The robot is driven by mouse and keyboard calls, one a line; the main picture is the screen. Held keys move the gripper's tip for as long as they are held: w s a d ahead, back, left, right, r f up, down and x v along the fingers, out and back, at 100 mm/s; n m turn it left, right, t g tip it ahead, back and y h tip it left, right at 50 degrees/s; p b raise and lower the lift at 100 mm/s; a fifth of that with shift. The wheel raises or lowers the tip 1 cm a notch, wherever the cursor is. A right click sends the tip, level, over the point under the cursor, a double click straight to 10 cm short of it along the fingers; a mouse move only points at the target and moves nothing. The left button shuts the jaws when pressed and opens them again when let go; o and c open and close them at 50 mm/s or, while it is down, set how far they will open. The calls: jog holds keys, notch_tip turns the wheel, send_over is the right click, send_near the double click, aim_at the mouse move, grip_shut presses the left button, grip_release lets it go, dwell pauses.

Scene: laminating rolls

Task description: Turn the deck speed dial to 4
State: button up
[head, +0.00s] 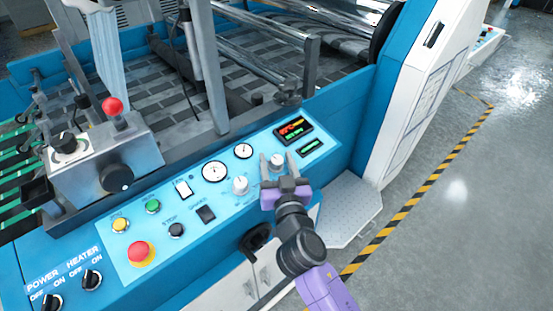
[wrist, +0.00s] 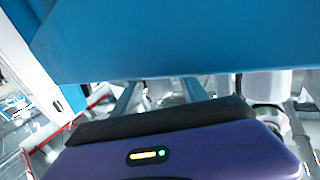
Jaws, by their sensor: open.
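Two pale knobs sit on the light-blue control panel (head: 128,262) in the head view. One knob (head: 240,185) stands left of my gripper, below a round gauge. The other knob (head: 277,160) shows between my fingertips, below the lit display. I cannot read a label naming either one as the deck speed dial, nor a dial setting. My gripper (head: 277,156) is open, its two fingers on either side of the right knob in the picture. I cannot tell whether they touch it. In the wrist view, the fingers (wrist: 160,95) reach toward a blue surface (wrist: 180,40), and no dial markings show.
POWER and HEATER switches (head: 92,280) are at lower left. Metal rollers (head: 265,60) lie behind. Open floor (head: 470,210) is at the right.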

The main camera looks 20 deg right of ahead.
grip_shut()
jog(key=shift+d+r+n+y+p, duration=0.15)
jog(key=shift+n+y+p, duration=0.6)
jog(key=shift+p, duration=0.9)
jog(key=shift+a+n+t+y+p, duration=0.25)
jog(key=shift+n+y+p, duration=0.7)
jog(key=shift+p, duration=0.9)
